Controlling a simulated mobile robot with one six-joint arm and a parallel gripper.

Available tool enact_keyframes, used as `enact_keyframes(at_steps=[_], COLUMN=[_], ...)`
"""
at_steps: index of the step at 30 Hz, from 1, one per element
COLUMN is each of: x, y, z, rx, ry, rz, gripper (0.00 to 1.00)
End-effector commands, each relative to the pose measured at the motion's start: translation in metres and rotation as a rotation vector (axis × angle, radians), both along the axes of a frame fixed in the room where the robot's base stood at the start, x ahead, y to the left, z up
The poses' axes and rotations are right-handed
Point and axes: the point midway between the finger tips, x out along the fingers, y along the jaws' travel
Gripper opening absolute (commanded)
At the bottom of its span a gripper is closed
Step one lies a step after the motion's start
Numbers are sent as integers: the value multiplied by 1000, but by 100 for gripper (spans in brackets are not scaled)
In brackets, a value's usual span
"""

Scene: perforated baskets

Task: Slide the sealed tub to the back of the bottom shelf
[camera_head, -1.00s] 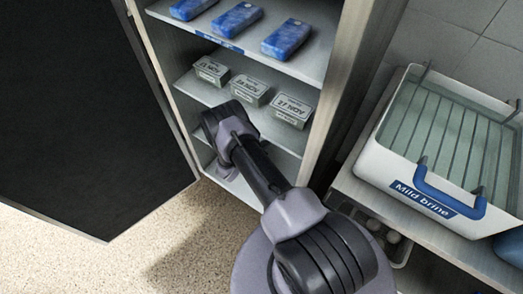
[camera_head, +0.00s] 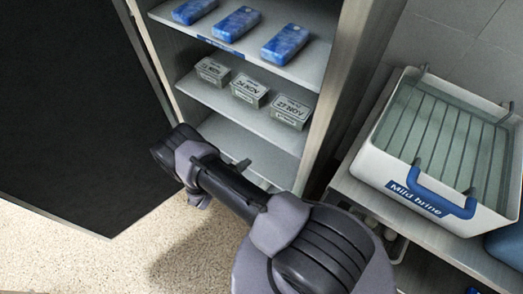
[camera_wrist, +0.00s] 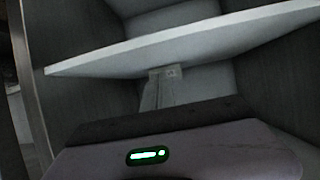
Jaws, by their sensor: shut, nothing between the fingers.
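In the wrist view, a small pale block with a dark-marked label (camera_wrist: 172,72), apparently the sealed tub, shows deep under a shelf board. Its lower part is hidden behind the pale, narrow fingers of my gripper (camera_wrist: 160,88), which look shut and empty. I cannot tell whether the fingertips touch it. In the head view my arm covers much of the bottom shelf (camera_head: 265,185), and the tub there is not visible. My gripper is mostly hidden behind my arm in that view.
Lidded, dated tubs (camera_head: 249,90) stand on the shelf above, and blue packs (camera_head: 236,23) lie on the top shelf. The dark cabinet door (camera_head: 80,110) stands open at left. A white "Mild brine" basin (camera_head: 435,150) stands on the counter at right.

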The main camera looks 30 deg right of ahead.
Motion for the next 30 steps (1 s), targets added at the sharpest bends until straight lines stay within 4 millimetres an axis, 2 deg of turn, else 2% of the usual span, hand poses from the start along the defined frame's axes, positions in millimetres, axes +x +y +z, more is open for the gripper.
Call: enact_keyframes(at_steps=[15, 30], x=[-23, -23], y=[65, 69], z=[7, 10], rx=[0, 1], ry=[0, 3], rz=[2, -3], gripper=[0, 0])
